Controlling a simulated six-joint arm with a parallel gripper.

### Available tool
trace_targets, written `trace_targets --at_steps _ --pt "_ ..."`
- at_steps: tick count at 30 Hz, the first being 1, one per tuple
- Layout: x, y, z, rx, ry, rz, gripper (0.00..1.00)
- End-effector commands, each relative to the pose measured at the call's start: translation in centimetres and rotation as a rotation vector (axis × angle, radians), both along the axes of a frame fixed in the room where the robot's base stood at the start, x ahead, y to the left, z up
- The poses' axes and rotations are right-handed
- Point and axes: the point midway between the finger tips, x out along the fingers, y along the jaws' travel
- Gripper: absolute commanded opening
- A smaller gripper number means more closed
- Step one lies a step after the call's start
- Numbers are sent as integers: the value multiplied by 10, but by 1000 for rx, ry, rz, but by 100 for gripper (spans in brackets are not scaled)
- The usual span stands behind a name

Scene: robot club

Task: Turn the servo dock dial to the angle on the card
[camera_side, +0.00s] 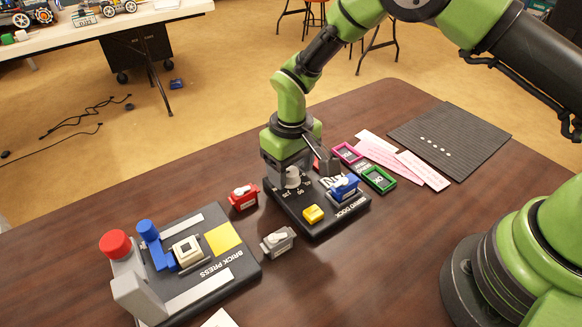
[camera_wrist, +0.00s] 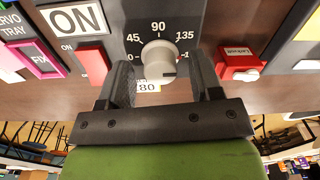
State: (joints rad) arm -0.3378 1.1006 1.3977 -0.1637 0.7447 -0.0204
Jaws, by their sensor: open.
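The servo dock (camera_side: 325,222) is a black block on the table. Its grey dial (camera_side: 291,179) stands on the dock under my gripper (camera_side: 287,163). In the wrist view the dial (camera_wrist: 158,60) sits between the two open fingers of my gripper (camera_wrist: 160,66), with the scale marks 45, 90 and 135 around it. I cannot tell contact, or exactly where the dial points. A small card (camera_wrist: 148,86) shows "80" below the dial; its left side is hidden by a finger. A white ON sign (camera_wrist: 78,18) is left of the dial.
A blue servo (camera_side: 345,187) and a yellow button (camera_side: 313,214) are on the dock. A red servo (camera_side: 243,196) and a grey servo (camera_side: 277,241) lie beside it. The brick press (camera_side: 235,270) is at front left. Pink (camera_side: 347,153) and green (camera_side: 379,179) frames lie behind right.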

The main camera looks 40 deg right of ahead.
Motion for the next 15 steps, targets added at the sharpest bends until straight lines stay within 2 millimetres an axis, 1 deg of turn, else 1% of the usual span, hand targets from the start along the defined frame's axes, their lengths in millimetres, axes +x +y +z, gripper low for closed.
trace_targets --at_steps 5,9,12,15 --pt "1 0 29 2 -6 0 59" --pt "1 -1 58 2 -6 -1 59" --pt "1 -1 75 2 -5 0 59" --pt "1 -2 87 1 -3 -1 59"
